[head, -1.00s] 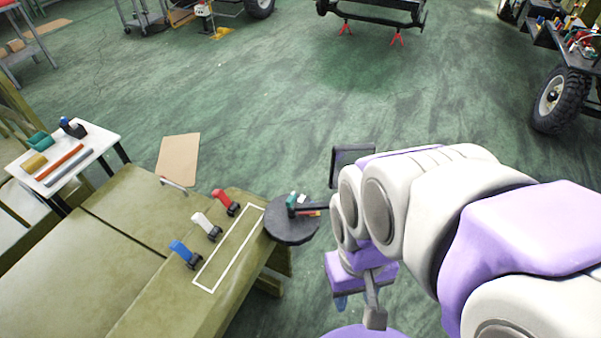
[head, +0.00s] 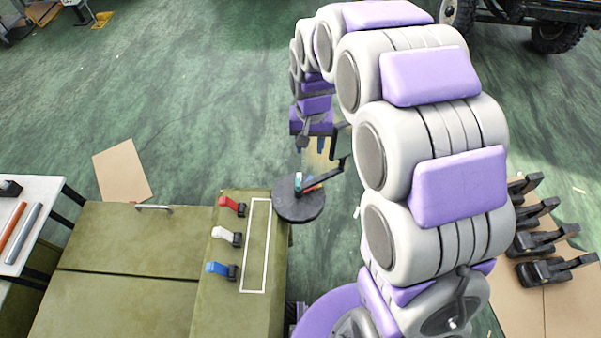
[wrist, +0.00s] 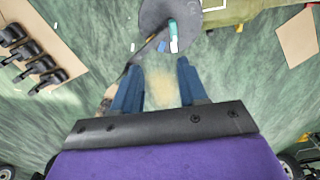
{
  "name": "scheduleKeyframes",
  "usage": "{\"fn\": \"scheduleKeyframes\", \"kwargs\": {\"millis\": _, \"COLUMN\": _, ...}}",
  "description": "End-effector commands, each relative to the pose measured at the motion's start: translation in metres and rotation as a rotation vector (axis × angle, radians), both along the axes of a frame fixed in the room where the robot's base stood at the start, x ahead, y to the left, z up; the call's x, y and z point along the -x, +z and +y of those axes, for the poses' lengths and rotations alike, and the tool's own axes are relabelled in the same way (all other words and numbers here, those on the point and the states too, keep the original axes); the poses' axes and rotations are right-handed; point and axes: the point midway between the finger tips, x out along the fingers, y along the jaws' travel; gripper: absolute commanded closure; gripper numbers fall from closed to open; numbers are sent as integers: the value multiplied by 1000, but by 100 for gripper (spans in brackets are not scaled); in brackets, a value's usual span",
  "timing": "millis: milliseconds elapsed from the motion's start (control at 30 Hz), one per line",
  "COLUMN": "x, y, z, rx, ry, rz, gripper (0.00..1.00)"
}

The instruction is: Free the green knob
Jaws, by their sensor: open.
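A small green knob (head: 299,180) stands on a round black disc (head: 287,208) beside the olive bench; it also shows in the wrist view (wrist: 172,27). A black bar (head: 325,178) reaches from the knob's side over the disc and bends outward past its edge. A small white piece (wrist: 174,46) is beside the knob, and a reddish piece (head: 314,187) lies by the bar. My gripper (wrist: 158,68) is open with blue fingers and nothing between them. In the head view it hangs beyond the disc, apart from the knob. The knob's base is partly hidden.
The olive bench (head: 130,255) carries red (head: 230,203), white (head: 226,235) and blue (head: 219,268) levers beside a white outlined rectangle (head: 247,275). Several black clamps (head: 545,270) sit on a board at right. Green floor beyond the disc is clear.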

Motion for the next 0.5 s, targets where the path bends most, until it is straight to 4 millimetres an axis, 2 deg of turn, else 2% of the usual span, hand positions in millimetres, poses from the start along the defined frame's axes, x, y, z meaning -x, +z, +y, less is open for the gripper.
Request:
{"fn": "scheduleKeyframes", "kwargs": {"millis": 100, "x": -8, "y": -5, "z": 20, "rx": 8, "ry": 3, "rz": -5, "gripper": 57}}
{"fn": "scheduleKeyframes", "kwargs": {"millis": 233, "x": -11, "y": -15, "z": 29, "rx": 14, "ry": 3, "rz": -6, "gripper": 57}}
{"fn": "scheduleKeyframes", "kwargs": {"millis": 367, "x": -10, "y": -33, "z": 29, "rx": 15, "ry": 3, "rz": -3, "gripper": 57}}
{"fn": "scheduleKeyframes", "kwargs": {"millis": 500, "x": -10, "y": -59, "z": 22, "rx": 9, "ry": 3, "rz": -2, "gripper": 57}}
